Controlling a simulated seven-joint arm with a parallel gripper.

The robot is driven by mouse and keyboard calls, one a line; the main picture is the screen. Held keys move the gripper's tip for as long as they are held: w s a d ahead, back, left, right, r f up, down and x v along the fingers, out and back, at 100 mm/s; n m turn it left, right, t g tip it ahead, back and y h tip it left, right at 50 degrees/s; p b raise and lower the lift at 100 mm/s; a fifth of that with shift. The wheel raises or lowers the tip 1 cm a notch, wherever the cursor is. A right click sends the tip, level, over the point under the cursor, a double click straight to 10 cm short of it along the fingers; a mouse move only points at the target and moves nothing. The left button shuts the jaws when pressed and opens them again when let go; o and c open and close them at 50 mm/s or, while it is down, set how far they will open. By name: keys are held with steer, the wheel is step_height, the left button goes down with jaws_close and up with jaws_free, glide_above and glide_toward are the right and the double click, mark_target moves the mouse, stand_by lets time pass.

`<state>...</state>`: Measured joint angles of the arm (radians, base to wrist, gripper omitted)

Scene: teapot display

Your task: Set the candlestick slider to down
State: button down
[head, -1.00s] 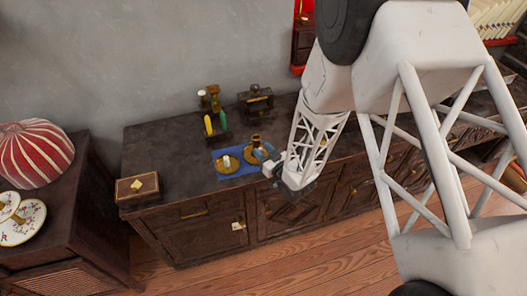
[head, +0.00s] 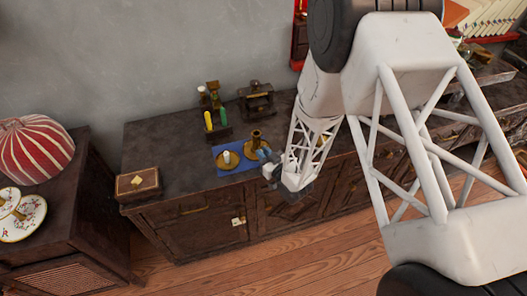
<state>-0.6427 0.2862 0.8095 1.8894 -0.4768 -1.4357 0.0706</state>
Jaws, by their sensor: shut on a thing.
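The brass candlestick (head: 256,137) stands upright on its round dish at the right part of a blue mat (head: 232,171), on top of the dark wooden cabinet. Its slider is too small to make out. My gripper (head: 265,156) reaches in from the right, low at the candlestick's right side. It is shut at the candlestick; the exact point of contact is too small to see. A second brass dish (head: 221,163) with a short white candle (head: 227,156) sits to the left on the same mat.
Behind the mat stand a holder with a yellow candle (head: 208,120) and a green candle (head: 223,116), and a dark metal piece (head: 256,100). A wooden box (head: 138,184) sits at the cabinet's left end. The cabinet top between is clear.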

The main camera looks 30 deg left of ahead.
steer(key=shift+d+f, duration=0.1)
steer(key=shift+f, duration=0.05)
steer(key=c, duration=1)
jaws_free()
steer(key=shift+c, duration=0.2)
steer(key=v, duration=0.7)
steer(key=shift+s+d, duration=0.25)
steer(key=shift+d, duration=0.05)
